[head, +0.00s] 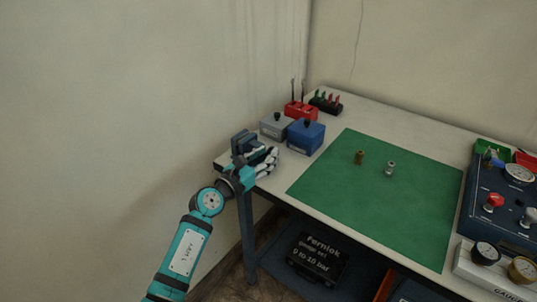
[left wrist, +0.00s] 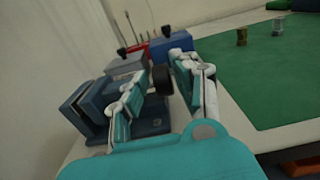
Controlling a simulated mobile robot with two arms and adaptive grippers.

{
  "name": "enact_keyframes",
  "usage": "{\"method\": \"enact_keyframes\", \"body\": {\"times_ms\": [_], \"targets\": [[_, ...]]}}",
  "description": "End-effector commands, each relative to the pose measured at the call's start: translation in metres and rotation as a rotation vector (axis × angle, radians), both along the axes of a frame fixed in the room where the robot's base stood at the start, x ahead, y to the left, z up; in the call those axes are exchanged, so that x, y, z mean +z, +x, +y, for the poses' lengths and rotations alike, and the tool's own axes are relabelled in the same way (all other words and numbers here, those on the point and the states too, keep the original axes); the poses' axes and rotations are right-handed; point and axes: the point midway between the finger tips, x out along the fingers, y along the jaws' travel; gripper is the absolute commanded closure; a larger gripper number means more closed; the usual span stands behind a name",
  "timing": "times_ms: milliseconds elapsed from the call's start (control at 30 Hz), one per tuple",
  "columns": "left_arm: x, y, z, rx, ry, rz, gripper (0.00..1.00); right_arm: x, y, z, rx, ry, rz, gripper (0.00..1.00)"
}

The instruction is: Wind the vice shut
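The vice (head: 241,143) is a dark blue-grey block with jaws at the near left corner of the bench. It also shows at the left of the left wrist view (left wrist: 92,103), partly hidden by a finger. My left gripper (head: 268,162) is beside it, over the bench corner. In the left wrist view its two fingers (left wrist: 160,72) are spread apart. A black round knob (left wrist: 161,80) shows between them, closer to the right finger. I cannot tell whether a finger touches it, or how it joins the vice. My right gripper is in neither view.
A grey box (head: 275,127) and a blue box (head: 306,137) stand just behind the gripper. Red and black tool racks (head: 301,111) are farther back. A green mat (head: 390,200) holds two small fittings. A gauge panel (head: 505,205) is at the right.

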Motion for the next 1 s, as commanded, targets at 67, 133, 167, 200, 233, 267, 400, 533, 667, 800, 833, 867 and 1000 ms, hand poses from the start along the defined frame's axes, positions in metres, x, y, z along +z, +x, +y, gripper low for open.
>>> {"method": "enact_keyframes", "body": {"times_ms": [67, 133, 167, 200, 233, 267, 400, 533, 667, 800, 833, 867, 1000], "targets": [[-0.0004, 0.0071, -0.0055, -0.001, -0.002, 0.0, 0.71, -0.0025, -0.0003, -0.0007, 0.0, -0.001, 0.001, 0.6], [-0.0007, 0.0106, -0.0081, -0.001, -0.002, 0.001, 0.71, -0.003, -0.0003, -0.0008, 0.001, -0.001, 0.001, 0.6], [-0.0004, 0.0116, -0.0089, -0.001, -0.001, 0.001, 0.71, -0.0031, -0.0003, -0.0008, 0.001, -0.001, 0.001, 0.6], [-0.0002, 0.0126, -0.0096, -0.001, -0.001, 0.001, 0.71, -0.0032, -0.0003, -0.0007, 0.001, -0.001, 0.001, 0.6], [-0.0002, 0.0131, -0.01, -0.001, 0.0, 0.0, 0.71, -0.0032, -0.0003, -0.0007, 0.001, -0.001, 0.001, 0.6], [-0.0002, 0.0133, -0.0103, -0.001, 0.0, 0.001, 0.71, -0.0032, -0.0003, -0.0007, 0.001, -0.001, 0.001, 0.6], [-0.0002, 0.0133, -0.0103, -0.001, 0.0, 0.001, 0.71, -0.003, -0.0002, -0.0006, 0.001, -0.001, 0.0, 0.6], [-0.0002, 0.0133, -0.0101, -0.001, 0.0, 0.001, 0.79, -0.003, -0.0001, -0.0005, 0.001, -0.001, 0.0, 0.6], [-0.0003, 0.0131, -0.01, -0.001, 0.0, 0.001, 0.96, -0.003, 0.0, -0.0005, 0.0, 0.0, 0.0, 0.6], [-0.0004, 0.0131, -0.0099, -0.001, 0.0, 0.001, 1.0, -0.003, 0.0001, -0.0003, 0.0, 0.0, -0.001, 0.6], [-0.0004, 0.0131, -0.0099, -0.001, 0.0, 0.001, 1.0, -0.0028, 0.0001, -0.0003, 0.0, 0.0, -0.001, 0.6], [-0.0002, 0.0131, -0.0099, -0.001, 0.0, 0.002, 1.0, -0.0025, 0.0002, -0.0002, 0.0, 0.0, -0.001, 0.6], [0.0019, 0.0132, -0.0097, 0.0, 0.005, 0.009, 1.0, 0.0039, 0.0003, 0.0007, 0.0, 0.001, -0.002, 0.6]]}}
